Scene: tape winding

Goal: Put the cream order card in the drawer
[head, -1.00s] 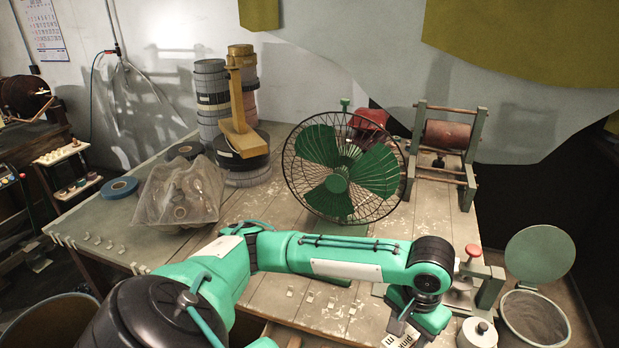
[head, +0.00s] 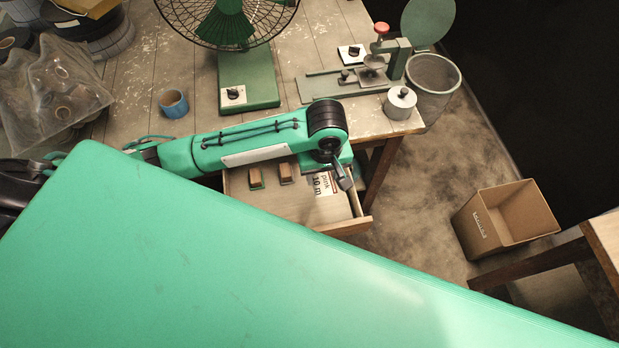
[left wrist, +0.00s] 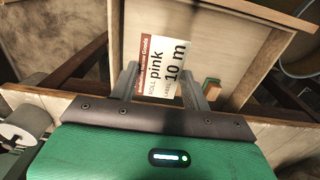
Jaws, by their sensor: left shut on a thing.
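The order card (head: 323,184) is off-white with a brown strip and reads "pink 10 m"; it also shows in the left wrist view (left wrist: 162,68). My left gripper (head: 343,178) is shut on the card, with a finger on each side of it in the left wrist view (left wrist: 162,88). The wooden drawer (head: 345,226) is pulled open under the table edge. The card is over the drawer's right part; I cannot tell whether it touches the floor of the drawer. My left forearm hides the drawer's back. My right gripper is not in view.
Two small brown blocks, one at the left (head: 255,178) and one beside it (head: 286,173), lie in the drawer. A lidded pot (head: 400,103) stands at the table's right corner. A blue tape roll (head: 173,104), a fan (head: 248,80) and a cardboard box (head: 508,222) stand clear of the drawer.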

